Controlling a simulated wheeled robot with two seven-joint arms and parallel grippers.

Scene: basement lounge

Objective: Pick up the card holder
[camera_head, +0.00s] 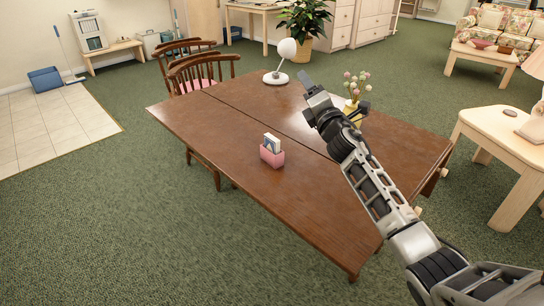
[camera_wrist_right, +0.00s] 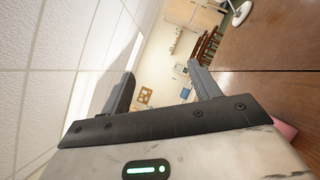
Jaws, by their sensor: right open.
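The card holder (camera_head: 272,156) is a small pink box with white and dark cards standing up in it. It sits upright on the brown wooden table (camera_head: 230,115), left of my right arm in the head view. My right gripper (camera_head: 305,80) is raised over the table, farther back than the holder and apart from it. In the right wrist view the right gripper (camera_wrist_right: 160,88) has its two fingers spread with nothing between them. A pink patch at that view's right edge, partly hidden by the gripper, may be the holder. My left gripper is not in view.
A white lamp (camera_head: 277,76) stands at the table's far side. A yellow vase with pink flowers (camera_head: 351,105) stands close behind my right arm. Wooden chairs (camera_head: 205,72) are at the far left edge. The tabletop around the holder is clear.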

